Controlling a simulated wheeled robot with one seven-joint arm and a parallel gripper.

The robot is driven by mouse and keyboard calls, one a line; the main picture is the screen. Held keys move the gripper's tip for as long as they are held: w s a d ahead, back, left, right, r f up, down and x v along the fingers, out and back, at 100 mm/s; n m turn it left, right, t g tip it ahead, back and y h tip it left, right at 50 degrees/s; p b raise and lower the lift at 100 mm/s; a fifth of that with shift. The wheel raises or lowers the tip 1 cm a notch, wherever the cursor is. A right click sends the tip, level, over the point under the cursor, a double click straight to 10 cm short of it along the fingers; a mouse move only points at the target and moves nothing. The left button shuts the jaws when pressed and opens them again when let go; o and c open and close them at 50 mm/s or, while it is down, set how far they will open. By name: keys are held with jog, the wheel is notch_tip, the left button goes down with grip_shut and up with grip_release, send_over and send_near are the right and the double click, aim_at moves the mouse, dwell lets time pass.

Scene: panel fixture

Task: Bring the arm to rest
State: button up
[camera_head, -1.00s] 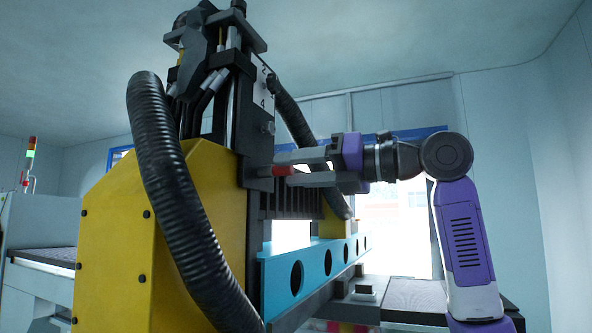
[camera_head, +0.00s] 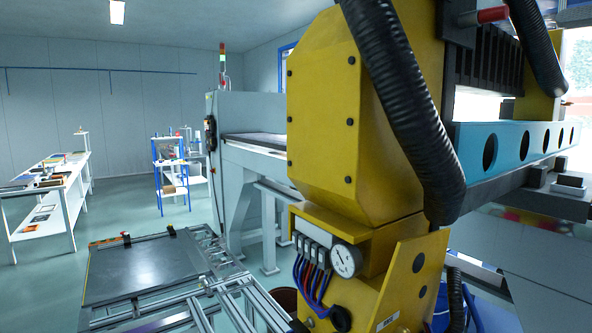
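A small red cylinder (camera_head: 493,15) sticks out of the dark tool head at the top right of the head camera view. A grey bar (camera_head: 574,16) at the top right edge, to the right of the red cylinder and apart from it, may be part of my gripper. The rest of my gripper and my arm are outside the picture, so I cannot see the finger opening or anything held.
A yellow machine (camera_head: 330,120) with a black ribbed hose (camera_head: 405,100) and a pressure gauge (camera_head: 345,260) stands close in front. A light-blue beam (camera_head: 500,147) runs right. A metal frame bench (camera_head: 150,270) is lower left, a white table (camera_head: 60,190) farther left. Open floor lies between.

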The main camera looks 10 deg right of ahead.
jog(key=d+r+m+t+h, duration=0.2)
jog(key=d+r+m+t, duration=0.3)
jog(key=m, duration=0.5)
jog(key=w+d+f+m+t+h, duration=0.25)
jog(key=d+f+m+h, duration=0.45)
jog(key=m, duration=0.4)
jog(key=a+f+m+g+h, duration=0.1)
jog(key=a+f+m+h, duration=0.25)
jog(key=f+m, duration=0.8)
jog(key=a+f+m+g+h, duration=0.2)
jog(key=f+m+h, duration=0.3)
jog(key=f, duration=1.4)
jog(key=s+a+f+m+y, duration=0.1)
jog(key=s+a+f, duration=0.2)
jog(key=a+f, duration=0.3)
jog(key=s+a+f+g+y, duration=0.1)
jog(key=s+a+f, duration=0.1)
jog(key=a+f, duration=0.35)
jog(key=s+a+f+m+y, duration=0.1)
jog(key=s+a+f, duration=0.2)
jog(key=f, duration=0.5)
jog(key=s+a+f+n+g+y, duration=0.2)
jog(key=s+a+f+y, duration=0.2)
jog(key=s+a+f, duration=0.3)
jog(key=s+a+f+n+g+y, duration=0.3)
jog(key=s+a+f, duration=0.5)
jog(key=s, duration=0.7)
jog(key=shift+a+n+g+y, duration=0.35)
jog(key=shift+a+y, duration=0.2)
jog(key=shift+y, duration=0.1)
